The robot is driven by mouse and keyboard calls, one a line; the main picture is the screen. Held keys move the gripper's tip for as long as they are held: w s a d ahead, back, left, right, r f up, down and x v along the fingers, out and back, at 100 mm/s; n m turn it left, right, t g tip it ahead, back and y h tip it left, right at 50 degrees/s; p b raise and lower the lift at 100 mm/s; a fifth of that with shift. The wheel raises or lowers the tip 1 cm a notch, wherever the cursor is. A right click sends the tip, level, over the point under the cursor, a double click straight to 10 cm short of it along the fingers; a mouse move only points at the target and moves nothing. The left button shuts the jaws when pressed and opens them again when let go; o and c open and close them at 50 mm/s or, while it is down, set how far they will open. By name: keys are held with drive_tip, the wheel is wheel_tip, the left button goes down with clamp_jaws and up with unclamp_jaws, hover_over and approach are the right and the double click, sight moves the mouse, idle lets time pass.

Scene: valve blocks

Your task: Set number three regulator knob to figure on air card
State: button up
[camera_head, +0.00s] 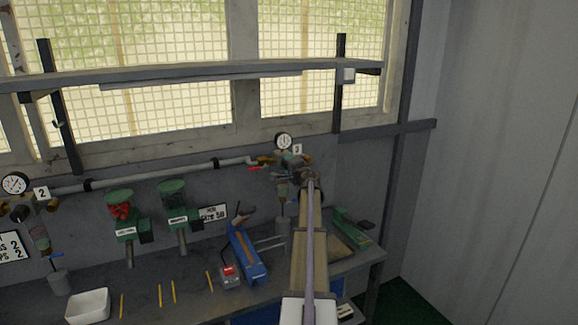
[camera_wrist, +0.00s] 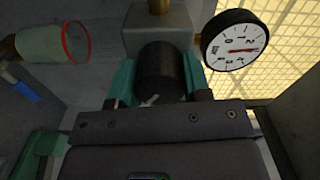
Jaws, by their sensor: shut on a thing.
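The number three regulator has a round white gauge (camera_head: 283,141) above it and a small "3" tag (camera_head: 297,149) beside it in the head view. In the wrist view its dark cylindrical knob (camera_wrist: 160,66) points toward the camera, below the grey regulator body (camera_wrist: 158,26). My gripper (camera_head: 307,181) is shut on the knob, with its teal fingers (camera_wrist: 122,84) on both sides. A pale mark shows at the knob's lower edge. The gauge's red needle points right in the wrist view (camera_wrist: 234,40); its exact reading is unclear. A white card (camera_head: 213,212) has small lettering, hard to read.
Number two regulator's gauge (camera_head: 15,184) and a card (camera_head: 12,246) are at far left.

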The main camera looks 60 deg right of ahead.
drive_tip(key=m, duration=0.5)
drive_tip(key=shift+m, duration=0.3)
drive_tip(key=m, duration=0.5)
drive_tip(key=shift+f, duration=0.1)
drive_tip(key=o, duration=0.9)
drive_tip(key=shift+o, duration=0.2)
drive_tip(key=shift+a, duration=0.1)
drive_tip(key=v, duration=1)
drive_tip(key=shift+s, duration=0.4)
